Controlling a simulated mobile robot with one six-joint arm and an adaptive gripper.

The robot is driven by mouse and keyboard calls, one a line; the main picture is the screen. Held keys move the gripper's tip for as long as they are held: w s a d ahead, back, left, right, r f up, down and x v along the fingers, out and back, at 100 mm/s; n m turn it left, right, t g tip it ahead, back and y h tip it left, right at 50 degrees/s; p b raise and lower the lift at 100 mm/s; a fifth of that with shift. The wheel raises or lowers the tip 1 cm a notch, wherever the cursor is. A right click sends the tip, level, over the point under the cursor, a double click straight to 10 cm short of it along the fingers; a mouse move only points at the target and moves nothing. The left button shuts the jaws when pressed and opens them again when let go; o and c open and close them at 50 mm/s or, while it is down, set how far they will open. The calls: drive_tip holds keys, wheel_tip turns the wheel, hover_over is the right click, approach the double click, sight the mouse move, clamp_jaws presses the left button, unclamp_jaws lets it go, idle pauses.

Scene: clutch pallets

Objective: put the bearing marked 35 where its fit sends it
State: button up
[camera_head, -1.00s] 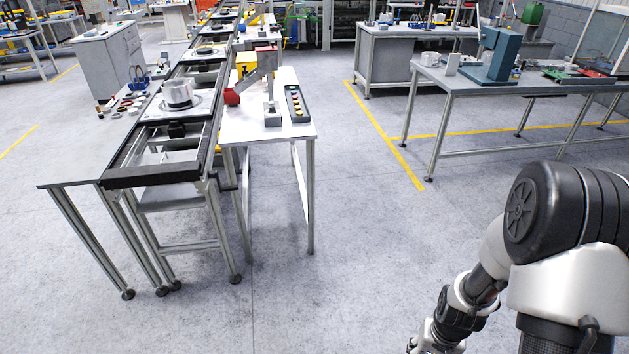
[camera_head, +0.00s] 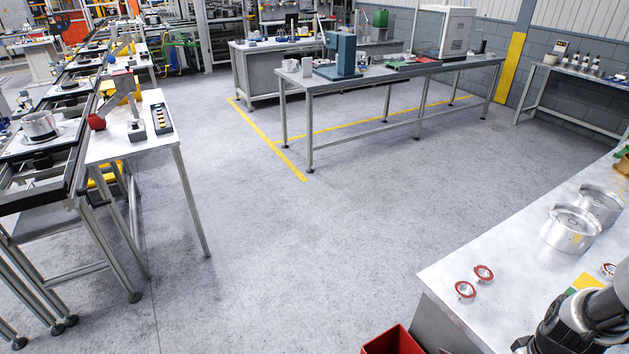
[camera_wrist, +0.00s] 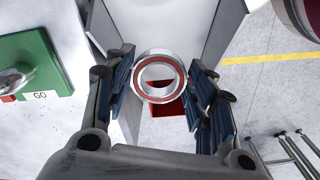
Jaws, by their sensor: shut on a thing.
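My gripper (camera_wrist: 160,88) is shut on a bearing (camera_wrist: 160,62), a silver ring with a red inner band, held between the blue finger pads in the wrist view. No number can be read on it. In the head view my arm reaches in at the lower right, and its fingertips and the held bearing cannot be made out. Two more red-and-silver bearings, a nearer one (camera_head: 465,290) and a farther one (camera_head: 484,273), lie on the right bench (camera_head: 445,268). Another bearing (camera_head: 608,270) shows at the right edge.
A green plate (camera_wrist: 38,62) labelled GO lies left in the wrist view. A red bin (camera_head: 392,341) stands beside the bench. Silver housings (camera_head: 570,229) stand on the bench. A conveyor with a silver drum (camera_head: 39,126) is at left. The floor between is clear.

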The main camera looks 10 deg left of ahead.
drive_tip(key=shift+s+d+r+n, duration=0.3)
drive_tip(key=shift+s+d+r, duration=0.1)
drive_tip(key=shift+s+d, duration=0.25)
wheel_tip(320, 180, down, 6)
drive_tip(key=b, duration=0.5)
drive_tip(key=shift+d, duration=0.1)
drive_tip(key=shift+r, duration=0.1)
drive_tip(key=o, duration=1.4)
wheel_tip(320, 180, up, 12)
